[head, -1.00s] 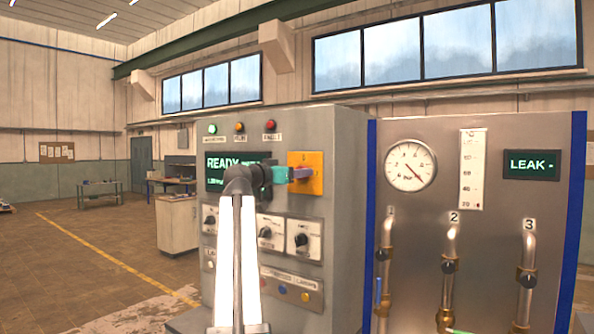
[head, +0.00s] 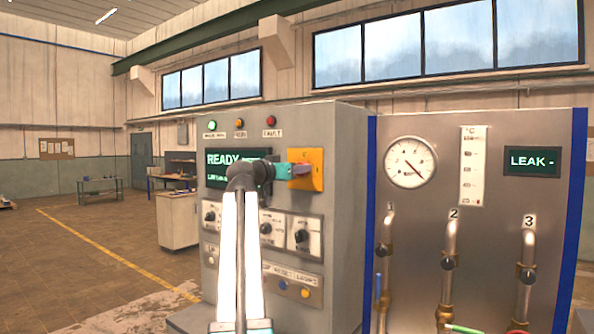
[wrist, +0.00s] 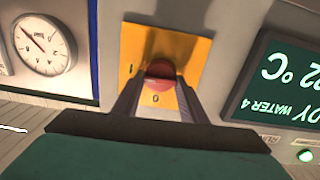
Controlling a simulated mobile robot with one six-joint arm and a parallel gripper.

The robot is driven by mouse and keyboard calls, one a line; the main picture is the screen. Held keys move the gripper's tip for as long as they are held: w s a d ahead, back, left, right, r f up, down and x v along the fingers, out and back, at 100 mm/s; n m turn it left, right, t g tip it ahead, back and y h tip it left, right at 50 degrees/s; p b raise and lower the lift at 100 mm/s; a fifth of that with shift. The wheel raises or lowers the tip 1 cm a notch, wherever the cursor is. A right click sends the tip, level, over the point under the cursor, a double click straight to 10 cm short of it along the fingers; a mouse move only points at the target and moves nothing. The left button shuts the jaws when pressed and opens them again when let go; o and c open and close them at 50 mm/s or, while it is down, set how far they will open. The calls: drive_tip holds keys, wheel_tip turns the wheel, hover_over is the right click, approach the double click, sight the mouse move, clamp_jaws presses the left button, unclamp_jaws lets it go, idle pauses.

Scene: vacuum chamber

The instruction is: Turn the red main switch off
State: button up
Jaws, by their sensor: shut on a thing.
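The red main switch handle (wrist: 160,78) sits on a yellow-orange plate (wrist: 186,50) in the wrist view, with a "0" mark below it in the picture. My gripper (wrist: 158,92) has its two dark fingers on either side of the handle, shut on it. In the head view my gripper (head: 295,171) reaches the yellow plate (head: 314,181) on the grey cabinet front. The fingers and my arm partly cover the handle there, so its exact angle is hard to read.
The cabinet has a green READY screen (head: 226,159), three lamps above and black knobs (head: 301,236) below the switch. To the right stands a steel panel with a gauge (head: 410,162), a LEAK display (head: 532,162) and numbered pipes with valves. Open floor lies left.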

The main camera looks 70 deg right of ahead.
drive_tip(key=shift+n, duration=0.3)
drive_tip(key=shift+w+f+n+p, duration=0.15)
drive_tip(key=shift+n+p, duration=0.5)
drive_tip(key=shift+n, duration=3.65)
drive_tip(key=shift+w+f+n+p, duration=0.1)
drive_tip(key=shift+n+p, duration=0.5)
drive_tip(key=shift+n, duration=3.7)
drive_tip(key=o, duration=1.1)
drive_tip(key=shift+c, duration=0.2)
